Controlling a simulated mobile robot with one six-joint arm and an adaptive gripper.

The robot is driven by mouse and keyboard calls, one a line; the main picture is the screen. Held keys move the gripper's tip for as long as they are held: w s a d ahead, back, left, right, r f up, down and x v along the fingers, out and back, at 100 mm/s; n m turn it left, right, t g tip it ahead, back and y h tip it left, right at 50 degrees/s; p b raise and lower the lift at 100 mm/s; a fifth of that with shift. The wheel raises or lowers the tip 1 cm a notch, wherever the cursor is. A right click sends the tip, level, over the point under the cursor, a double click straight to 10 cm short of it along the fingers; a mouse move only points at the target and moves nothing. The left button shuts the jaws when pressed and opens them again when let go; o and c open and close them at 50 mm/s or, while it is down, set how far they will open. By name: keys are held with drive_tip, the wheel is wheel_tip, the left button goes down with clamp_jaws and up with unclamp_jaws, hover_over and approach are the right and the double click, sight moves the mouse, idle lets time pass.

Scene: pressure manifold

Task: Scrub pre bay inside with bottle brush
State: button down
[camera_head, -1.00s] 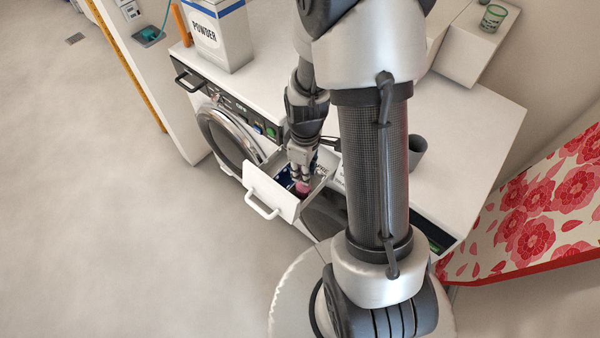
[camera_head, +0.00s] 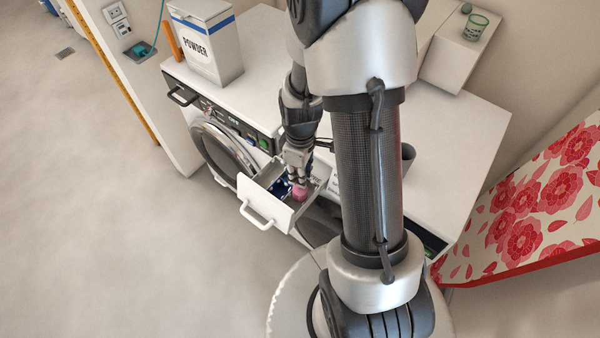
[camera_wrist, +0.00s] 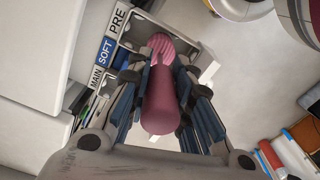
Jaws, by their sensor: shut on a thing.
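The detergent drawer (camera_head: 266,203) is pulled out of the washing machine. In the wrist view its bays carry the labels PRE (camera_wrist: 118,17), SOFT (camera_wrist: 106,50) and MAIN (camera_wrist: 97,77). My gripper (camera_head: 299,178) is over the drawer, its fingers shut around the pink bottle brush (camera_wrist: 160,105). In the wrist view the ridged brush head (camera_wrist: 161,45) points away from my gripper, beside the PRE end. The head overlaps the PRE bay (camera_wrist: 137,32) in the picture; I cannot tell how deep it sits. In the head view, only a pink part of the brush (camera_head: 299,192) shows.
A POWDER box (camera_head: 212,52) stands on the white counter (camera_head: 270,55) above the machine. The round machine door (camera_head: 222,150) is left of the drawer. A grey cup (camera_head: 408,155) and a green glass (camera_head: 476,26) stand to the right. The floor (camera_head: 130,250) in front is clear.

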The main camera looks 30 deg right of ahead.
drive_tip(key=shift+r+p, duration=1.7)
drive_tip(key=shift+r, duration=0.7)
drive_tip(key=shift+f, duration=0.1)
